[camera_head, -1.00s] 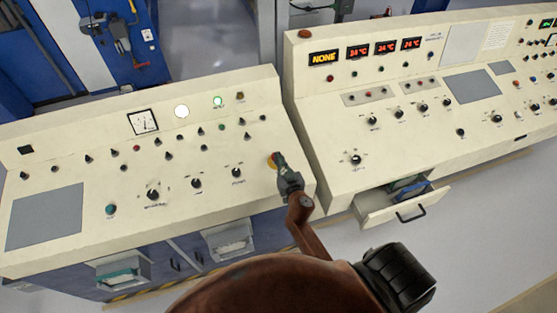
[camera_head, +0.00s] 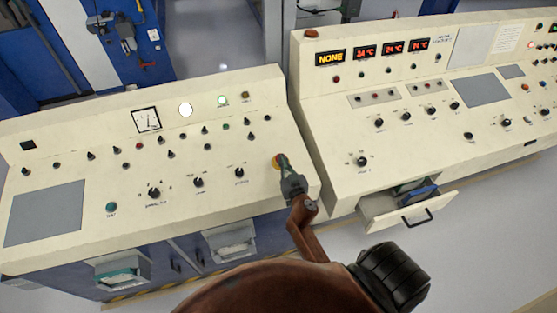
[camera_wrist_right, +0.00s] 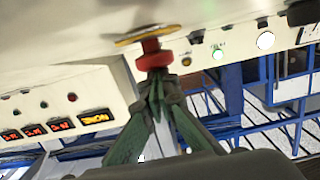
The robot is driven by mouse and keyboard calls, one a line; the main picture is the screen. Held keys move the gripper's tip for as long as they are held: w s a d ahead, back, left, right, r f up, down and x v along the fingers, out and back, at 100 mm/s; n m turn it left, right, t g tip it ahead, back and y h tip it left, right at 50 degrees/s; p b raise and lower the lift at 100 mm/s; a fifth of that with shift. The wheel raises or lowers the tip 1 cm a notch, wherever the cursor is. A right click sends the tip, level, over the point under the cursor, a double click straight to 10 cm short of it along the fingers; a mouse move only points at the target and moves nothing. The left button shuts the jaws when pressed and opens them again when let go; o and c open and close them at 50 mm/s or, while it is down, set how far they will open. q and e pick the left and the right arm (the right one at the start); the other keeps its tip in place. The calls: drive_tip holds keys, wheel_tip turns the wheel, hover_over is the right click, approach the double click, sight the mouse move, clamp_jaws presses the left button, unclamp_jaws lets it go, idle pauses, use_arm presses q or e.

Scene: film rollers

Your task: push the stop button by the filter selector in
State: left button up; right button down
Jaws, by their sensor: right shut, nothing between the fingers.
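The stop button is a red mushroom head (camera_wrist_right: 153,58) on a yellow round plate (camera_wrist_right: 148,36) in the right wrist view. In the head view it shows as a red and yellow spot (camera_head: 276,161) at the right end of the left console's sloping panel. My right gripper (camera_head: 283,163) is shut and empty, its fingertips at the button and partly covering it. In the wrist view the closed fingertips (camera_wrist_right: 158,78) meet the button's face or lie just short of it; I cannot tell which. Black knobs (camera_head: 239,172) sit left of the button; their labels are too small to read. My left gripper is not in view.
The right console (camera_head: 345,130) stands beside the left one across a narrow gap. Its open drawer (camera_head: 385,215) juts out to the right of my right arm. Small switches (camera_head: 226,127) and a lit green lamp (camera_head: 221,100) are farther up the left panel.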

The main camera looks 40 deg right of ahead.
drive_tip(key=shift+s+f, duration=0.25)
drive_tip(key=shift+f, duration=0.55)
drive_tip(key=shift+r, duration=0.25)
wheel_tip(320, 180, up, 6)
drive_tip(key=f+p, duration=0.1)
drive_tip(key=p, duration=0.4)
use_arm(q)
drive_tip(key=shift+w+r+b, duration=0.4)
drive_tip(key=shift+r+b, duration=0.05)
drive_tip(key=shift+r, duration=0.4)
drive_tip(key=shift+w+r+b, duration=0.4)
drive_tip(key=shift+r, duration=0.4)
use_arm(e)
drive_tip(key=v, duration=1)
drive_tip(key=shift+r, duration=0.15)
